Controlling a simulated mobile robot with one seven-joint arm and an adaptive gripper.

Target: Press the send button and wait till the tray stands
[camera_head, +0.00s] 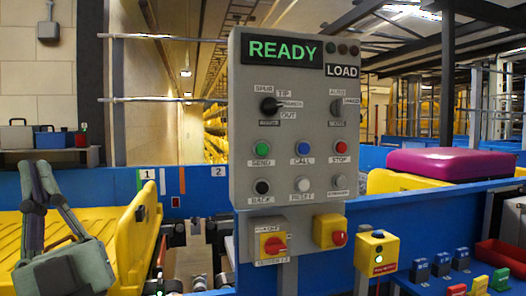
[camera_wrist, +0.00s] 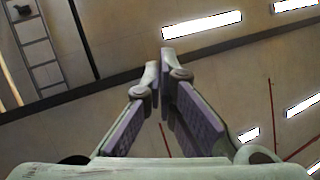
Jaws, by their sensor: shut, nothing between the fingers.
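The green send button (camera_head: 262,148), labelled SEND, sits on the left of the upper button row of the grey control panel (camera_head: 240,100). The panel display (camera_head: 282,50) reads READY, with a smaller LOAD sign beside it. A yellow tray (camera_head: 138,232) stands at the left behind my gripper; its visible floor looks empty. Another yellow tray (camera_head: 385,182) at the right carries a magenta case. My gripper (camera_head: 38,172) is at the far left, pointing up, shut and empty, well apart from the panel. In the wrist view its fingertips (camera_wrist: 160,62) point toward the ceiling.
Blue call (camera_head: 303,148) and red stop (camera_head: 341,148) buttons sit beside send; black and white buttons are below. A red-yellow rotary switch (camera_head: 273,245) and red push-buttons stick out lower down. Small coloured blocks lie at the lower right. Blue conveyor walls run across.

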